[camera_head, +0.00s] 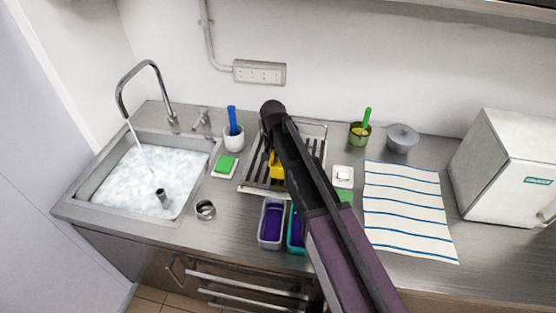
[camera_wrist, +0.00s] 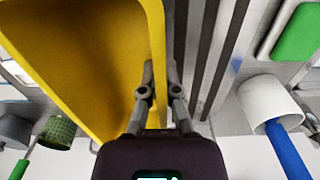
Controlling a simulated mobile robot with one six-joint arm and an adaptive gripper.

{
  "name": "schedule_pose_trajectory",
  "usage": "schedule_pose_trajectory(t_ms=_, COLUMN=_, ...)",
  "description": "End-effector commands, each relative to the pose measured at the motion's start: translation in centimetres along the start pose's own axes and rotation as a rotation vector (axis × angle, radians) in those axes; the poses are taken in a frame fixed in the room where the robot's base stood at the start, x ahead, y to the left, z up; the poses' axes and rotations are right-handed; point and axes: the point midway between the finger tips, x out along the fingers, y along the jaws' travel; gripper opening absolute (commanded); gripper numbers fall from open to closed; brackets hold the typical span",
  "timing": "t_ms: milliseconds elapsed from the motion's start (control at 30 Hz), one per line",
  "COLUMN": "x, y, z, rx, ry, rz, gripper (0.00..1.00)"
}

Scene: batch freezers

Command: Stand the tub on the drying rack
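A yellow tub (camera_wrist: 85,50) fills the left of the wrist view. In the head view only a small part of the yellow tub (camera_head: 276,167) shows beside my arm; the rest is hidden. My gripper (camera_wrist: 160,75) has its two fingers close together, one on each side of the tub's wall, pinching it. The drying rack (camera_head: 252,180) lies on the counter with dark parallel slats, under and beside the tub. Its slats (camera_wrist: 213,65) run to the right of the tub in the wrist view. I cannot tell whether the tub touches the rack.
A white cup (camera_head: 233,138) with a blue-handled brush stands left of the rack. A green cup (camera_head: 359,135) and a grey lidded pot (camera_head: 402,138) stand right. Two tubs (camera_head: 271,223) (camera_head: 294,240) with purple inside sit in front. A striped towel (camera_head: 408,210) and a water-filled sink (camera_head: 135,180) flank these.

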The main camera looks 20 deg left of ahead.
Motion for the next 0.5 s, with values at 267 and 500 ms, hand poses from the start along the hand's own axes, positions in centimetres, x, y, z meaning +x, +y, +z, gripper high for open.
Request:
schedule_pose_trajectory(t_ms=267, x=0.1, y=-0.1, z=-1.4, rx=0.001, ry=0.0, rz=0.0, gripper=0.0)
schedule_pose_trajectory(t_ms=500, x=1.9, y=0.0, z=-2.6, rx=0.0, ry=0.0, rz=0.0, gripper=0.0)
